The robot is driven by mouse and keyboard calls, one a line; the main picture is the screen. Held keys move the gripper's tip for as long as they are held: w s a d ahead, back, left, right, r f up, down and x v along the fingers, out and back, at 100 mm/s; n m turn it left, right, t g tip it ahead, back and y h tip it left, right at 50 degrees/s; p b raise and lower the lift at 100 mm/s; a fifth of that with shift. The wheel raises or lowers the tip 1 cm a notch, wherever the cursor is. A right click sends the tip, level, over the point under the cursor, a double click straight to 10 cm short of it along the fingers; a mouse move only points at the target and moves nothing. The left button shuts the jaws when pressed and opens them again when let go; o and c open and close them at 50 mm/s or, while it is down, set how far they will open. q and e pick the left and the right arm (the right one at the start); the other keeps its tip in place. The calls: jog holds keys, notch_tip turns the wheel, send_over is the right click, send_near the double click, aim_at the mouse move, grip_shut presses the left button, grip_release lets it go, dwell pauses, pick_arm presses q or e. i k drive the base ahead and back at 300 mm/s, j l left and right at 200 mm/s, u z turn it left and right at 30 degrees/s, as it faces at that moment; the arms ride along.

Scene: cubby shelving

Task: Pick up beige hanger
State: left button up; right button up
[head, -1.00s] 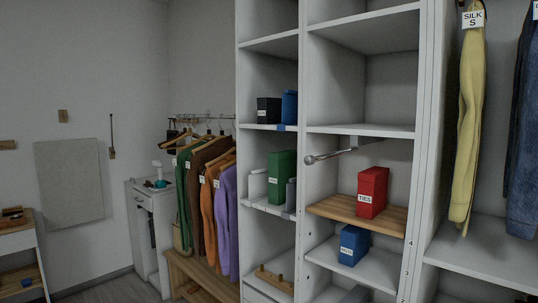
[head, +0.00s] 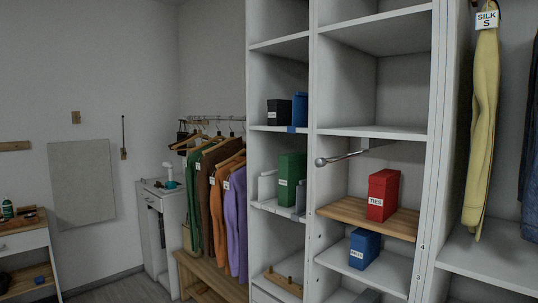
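Several wooden hangers with garments hang on a rail left of the shelving in the head view. A tan wooden hanger (head: 184,144) shows at the left end of the row. Another wooden hanger (head: 232,158) sits above the purple garment (head: 236,225). Garments partly hide the hangers, and I cannot tell which one is the beige hanger. Neither of my grippers is in view.
White cubby shelving (head: 311,100) fills the middle and right. A metal rod (head: 345,156) sticks out from it. A red box (head: 382,195) and a blue box (head: 364,249) sit on shelves. A low wooden bench (head: 218,277) stands beneath the garments. Floor (head: 110,290) shows at lower left.

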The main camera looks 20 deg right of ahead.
aim_at(200, 133)
jog(key=i+z, duration=0.1)
jog(key=z, duration=0.25)
jog(key=i+z, duration=0.15)
jog(key=z, duration=0.2)
jog(key=i+j+z, duration=0.35)
jog(key=i+j, duration=0.3)
jog(key=i+j+z, duration=0.35)
jog(key=i+j, duration=0.3)
jog(key=j, duration=0.15)
